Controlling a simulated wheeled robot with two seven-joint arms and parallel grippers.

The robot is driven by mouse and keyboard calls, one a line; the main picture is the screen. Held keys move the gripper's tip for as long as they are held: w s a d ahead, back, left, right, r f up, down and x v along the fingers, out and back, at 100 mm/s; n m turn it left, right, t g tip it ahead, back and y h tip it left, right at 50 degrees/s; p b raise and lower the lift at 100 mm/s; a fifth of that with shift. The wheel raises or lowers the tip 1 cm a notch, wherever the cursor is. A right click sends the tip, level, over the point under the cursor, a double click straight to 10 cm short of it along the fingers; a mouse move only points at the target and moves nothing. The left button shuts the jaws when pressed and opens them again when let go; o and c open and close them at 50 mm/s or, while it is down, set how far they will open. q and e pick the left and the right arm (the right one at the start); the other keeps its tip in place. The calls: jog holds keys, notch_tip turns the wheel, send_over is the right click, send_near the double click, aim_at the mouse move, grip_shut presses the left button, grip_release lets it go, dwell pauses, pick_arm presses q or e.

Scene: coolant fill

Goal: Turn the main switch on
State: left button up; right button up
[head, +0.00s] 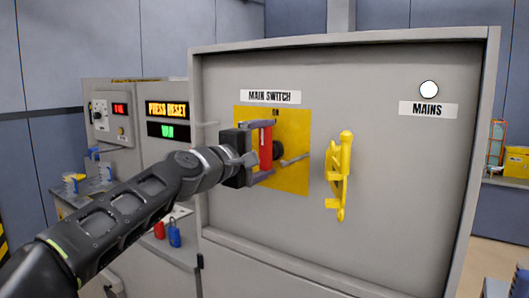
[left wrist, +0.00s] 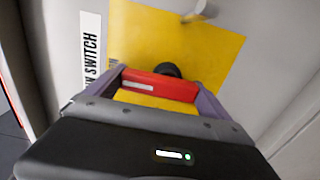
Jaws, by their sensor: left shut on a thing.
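The main switch has a red handle (head: 266,148) on a yellow plate (head: 297,178) below the label MAIN SWITCH (head: 271,97). The handle stands upright in the head view, its upper end near the ON mark. My left gripper (head: 264,150) is shut on the red handle, its fingers at either end of it. In the left wrist view the red handle (left wrist: 160,84) lies between the two purple-grey fingers, with the dark hub behind it. The gripper's body hides part of the plate. My right gripper is not in view.
A yellow hasp-like handle (head: 339,175) sticks out of the grey cabinet door right of the plate. A white round lamp (head: 429,90) sits above the MAINS label (head: 428,109). A panel with lit displays (head: 167,109) and red and blue padlocks (head: 174,234) are at left.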

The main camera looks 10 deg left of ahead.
pick_arm(q)
jog(key=shift+f, duration=0.1)
dwell(0.4)
jog(key=o, duration=1.1)
jog(key=shift+c, duration=0.2)
jog(key=shift+s, duration=0.1)
jog(key=shift+s+a, duration=0.1)
jog(key=shift+s, duration=0.15)
jog(key=b+v, duration=0.2)
jog(key=v, duration=0.5)
